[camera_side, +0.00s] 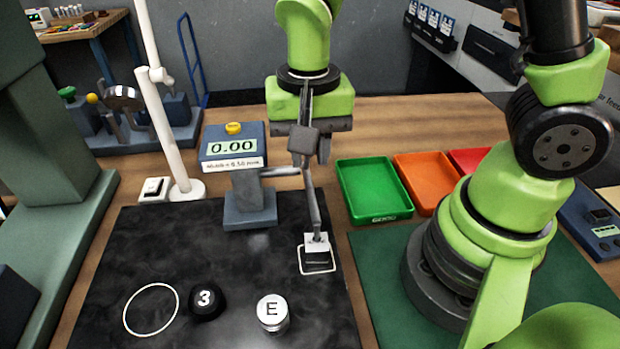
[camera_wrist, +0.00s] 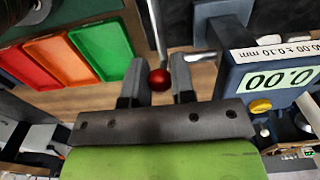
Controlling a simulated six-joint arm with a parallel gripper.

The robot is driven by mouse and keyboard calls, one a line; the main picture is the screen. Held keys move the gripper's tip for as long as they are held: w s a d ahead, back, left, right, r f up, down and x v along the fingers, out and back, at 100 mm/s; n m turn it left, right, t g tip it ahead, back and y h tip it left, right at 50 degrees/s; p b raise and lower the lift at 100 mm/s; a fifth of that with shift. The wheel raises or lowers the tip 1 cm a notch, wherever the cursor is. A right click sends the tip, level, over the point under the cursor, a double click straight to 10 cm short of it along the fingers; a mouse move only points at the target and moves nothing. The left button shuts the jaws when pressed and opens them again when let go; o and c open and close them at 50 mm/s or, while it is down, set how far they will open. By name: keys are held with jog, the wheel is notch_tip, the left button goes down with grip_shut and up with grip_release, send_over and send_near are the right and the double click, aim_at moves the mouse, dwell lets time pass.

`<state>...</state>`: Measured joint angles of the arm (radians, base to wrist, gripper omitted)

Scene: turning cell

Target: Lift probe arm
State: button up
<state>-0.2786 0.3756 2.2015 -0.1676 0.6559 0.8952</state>
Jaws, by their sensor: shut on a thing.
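The gauge (camera_side: 233,145) stands at the back of the black plate, its display reading 0.00, with a yellow button on top. A short grey rod (camera_side: 281,172) runs right from its stand to a thin upright rod (camera_side: 312,195). That rod's lower end is at a small white-topped block (camera_side: 316,243) in a white square outline; whether they touch is unclear. In the wrist view, a red ball (camera_wrist: 160,79) sits between my fingers at the rod's end. My gripper (camera_wrist: 158,84) is shut on this ball; the side view (camera_side: 312,150) hides it.
The black plate (camera_side: 110,270) also holds a black puck marked 3 (camera_side: 207,300), a silver cylinder marked E (camera_side: 272,313) and an empty white circle. Green (camera_side: 374,191), orange (camera_side: 425,180) and red trays lie to the right. A white pole (camera_side: 170,130) stands left of the gauge.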

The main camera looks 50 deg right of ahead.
jog(key=shift+w+d+r, duration=0.25)
jog(key=shift+w+d, duration=0.2)
jog(key=shift+w+d+r, duration=0.2)
jog(key=shift+w+d, duration=0.35)
jog(key=shift+w, duration=0.05)
jog(key=shift+d, duration=0.1)
jog(key=shift+w+d, duration=0.5)
jog(key=shift+w, duration=0.1)
jog(key=shift+d, duration=0.1)
dwell(0.3)
